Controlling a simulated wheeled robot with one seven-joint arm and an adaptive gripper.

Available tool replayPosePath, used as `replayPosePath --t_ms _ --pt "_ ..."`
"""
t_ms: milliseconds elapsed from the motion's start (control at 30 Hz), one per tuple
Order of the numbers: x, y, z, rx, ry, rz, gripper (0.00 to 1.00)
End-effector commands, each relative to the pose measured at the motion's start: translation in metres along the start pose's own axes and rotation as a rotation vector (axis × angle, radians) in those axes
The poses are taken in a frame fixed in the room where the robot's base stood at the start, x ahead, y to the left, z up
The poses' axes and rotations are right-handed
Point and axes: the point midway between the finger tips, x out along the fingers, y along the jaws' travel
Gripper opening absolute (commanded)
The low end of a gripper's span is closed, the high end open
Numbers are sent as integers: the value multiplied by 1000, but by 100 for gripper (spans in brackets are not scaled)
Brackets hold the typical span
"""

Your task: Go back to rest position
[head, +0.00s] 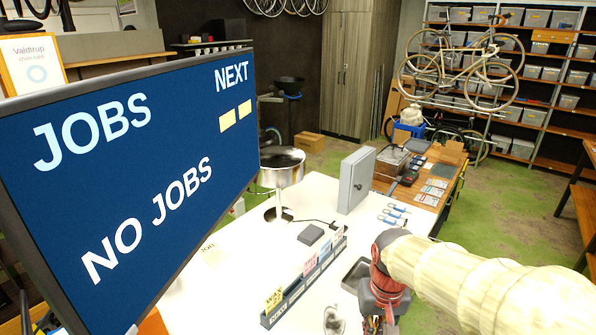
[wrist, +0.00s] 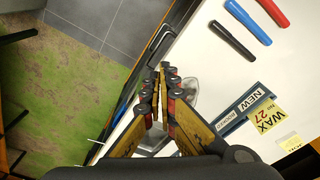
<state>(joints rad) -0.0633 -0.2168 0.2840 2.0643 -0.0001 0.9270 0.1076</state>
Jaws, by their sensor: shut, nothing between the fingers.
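My gripper (wrist: 160,78) is shut and empty in the wrist view, its two fingertips together above the edge of the white table. In the head view my arm reaches in from the right, and my gripper (head: 377,318) shows only partly at the bottom edge. A glass-like clear object (head: 333,320) stands on the table just left of it. The white table (head: 235,240) carries a labelled rack (head: 305,282) with cards, one reading WAX, close to the left of my gripper. The rack also shows in the wrist view (wrist: 240,110), right of the fingers.
A screen (head: 130,170) reading NO JOBS fills the left of the head view. A grey box (head: 357,180), a metal pot (head: 282,168) and a dark tray (head: 354,276) are around the table. Blue, black and red markers (wrist: 247,22) lie on it.

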Motion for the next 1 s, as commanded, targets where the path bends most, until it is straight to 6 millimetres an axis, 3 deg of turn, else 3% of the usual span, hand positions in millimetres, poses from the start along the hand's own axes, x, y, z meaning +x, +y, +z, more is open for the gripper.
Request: replayPosePath --t_ms 33,200,433,633,1000 --pt "5 4 19 -20 32 -2 0" --pt "9 15 72 -74 135 -5 0" --pt "23 26 128 -64 290 -5 0" --pt "16 31 137 -49 406 -5 0" --pt "17 32 137 -45 409 -4 0"
